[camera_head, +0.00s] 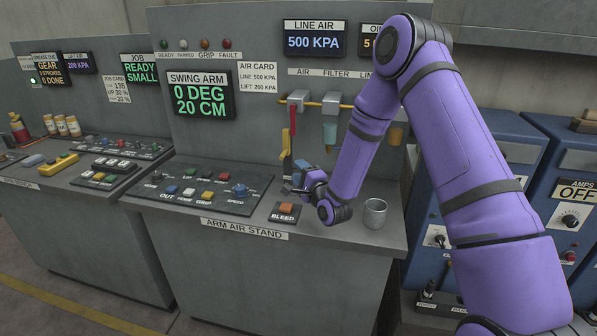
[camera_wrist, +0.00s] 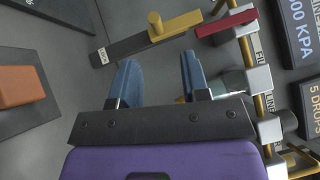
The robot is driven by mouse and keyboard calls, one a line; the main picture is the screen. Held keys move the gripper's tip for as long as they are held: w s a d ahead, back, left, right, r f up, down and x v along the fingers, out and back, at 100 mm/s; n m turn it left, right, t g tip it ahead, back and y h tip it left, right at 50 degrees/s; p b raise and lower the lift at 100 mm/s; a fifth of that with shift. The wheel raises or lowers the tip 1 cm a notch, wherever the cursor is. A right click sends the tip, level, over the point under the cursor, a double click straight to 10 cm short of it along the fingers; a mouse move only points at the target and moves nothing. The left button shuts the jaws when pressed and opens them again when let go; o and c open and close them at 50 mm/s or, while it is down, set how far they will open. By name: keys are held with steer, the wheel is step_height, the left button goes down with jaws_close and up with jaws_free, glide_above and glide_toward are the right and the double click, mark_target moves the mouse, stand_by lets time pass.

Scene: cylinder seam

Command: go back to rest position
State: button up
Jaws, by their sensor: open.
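My gripper (camera_head: 303,183) is above the counter of the arm air stand (camera_head: 245,222), near its air fittings; my purple arm reaches in from the right. In the wrist view my gripper (camera_wrist: 160,82) has its two blue fingers apart with nothing between them. A dark bar with a yellow handle (camera_wrist: 180,27) lies just beyond the fingertips, apart from them as far as I can tell. A red handle (camera_wrist: 226,24) is beside it. In the head view the yellow handle (camera_head: 286,142) hangs down under the red one (camera_head: 293,119).
The orange BLEED button (camera_head: 285,208) is on the counter just left of my gripper. A grey metal cup (camera_head: 375,214) stands to its right. A button panel (camera_head: 205,187) is at the left. Filter bowls (camera_head: 330,135) hang behind. The screen (camera_head: 200,95) reads 0 DEG, 20 CM.

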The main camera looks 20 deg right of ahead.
steer(key=s+d+r+n+g+h, duration=0.25)
steer(key=s+r+n, duration=0.3)
steer(key=r, duration=0.45)
steer(key=s+d+r+n+g+h, duration=0.1)
steer(key=s+r+n+g, duration=0.4)
steer(key=r, duration=0.5)
steer(key=s+d+r+n+g, duration=0.1)
steer(key=s+r+n+g, duration=0.1)
steer(key=s, duration=0.9)
steer(key=s+d+r+n+g+h, duration=0.1)
steer(key=s+r+n+g, duration=0.1)
steer(key=s, duration=0.9)
steer(key=s+d+r+n+g, duration=0.1)
steer(key=s+r+n+g, duration=0.1)
steer(key=s, duration=0.9)
steer(key=shift+s+d+r, duration=0.25)
steer(key=shift+d+r, duration=0.05)
